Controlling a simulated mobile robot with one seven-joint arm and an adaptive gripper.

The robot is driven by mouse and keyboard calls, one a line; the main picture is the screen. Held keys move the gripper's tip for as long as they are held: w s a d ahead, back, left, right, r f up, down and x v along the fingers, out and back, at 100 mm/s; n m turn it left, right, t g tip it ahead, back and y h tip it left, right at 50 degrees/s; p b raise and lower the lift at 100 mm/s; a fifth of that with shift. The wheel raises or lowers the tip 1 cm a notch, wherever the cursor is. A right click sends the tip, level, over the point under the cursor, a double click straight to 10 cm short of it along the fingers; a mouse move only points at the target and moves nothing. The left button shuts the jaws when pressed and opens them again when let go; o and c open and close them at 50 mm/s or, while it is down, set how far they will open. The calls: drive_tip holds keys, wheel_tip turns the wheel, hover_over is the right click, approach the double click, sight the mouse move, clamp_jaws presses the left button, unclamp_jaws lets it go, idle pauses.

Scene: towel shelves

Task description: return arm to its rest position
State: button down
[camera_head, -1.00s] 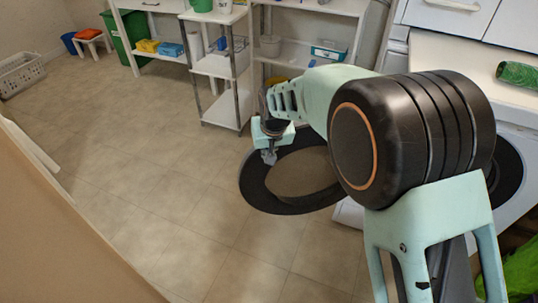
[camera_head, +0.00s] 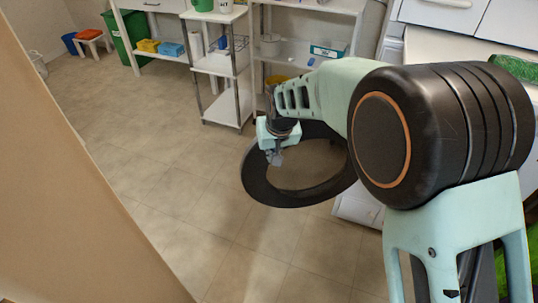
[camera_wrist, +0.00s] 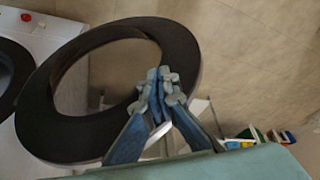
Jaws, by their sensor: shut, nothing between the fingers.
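My arm reaches out from the right in the head view. My gripper (camera_head: 275,158) hangs at its far end, pointing down, in front of the round black washer door (camera_head: 264,192), which stands open. In the wrist view the blue fingers of my gripper (camera_wrist: 163,78) are together with nothing between them. The door ring (camera_wrist: 185,45) lies behind and to the left of the fingertips there. From these views I cannot tell whether gripper and door touch.
A white shelf unit (camera_head: 222,66) stands at the back with blue and yellow packs (camera_head: 160,47) nearby. A green bin (camera_head: 122,38) and a small stool (camera_head: 92,38) are at the back left. A tan panel (camera_head: 60,190) fills the left foreground. The tiled floor between is clear.

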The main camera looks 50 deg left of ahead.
drive_tip(key=p+v, duration=0.1)
drive_tip(key=v, duration=0.7)
drive_tip(key=shift+r, duration=0.3)
drive_tip(key=shift+w+a, duration=0.1)
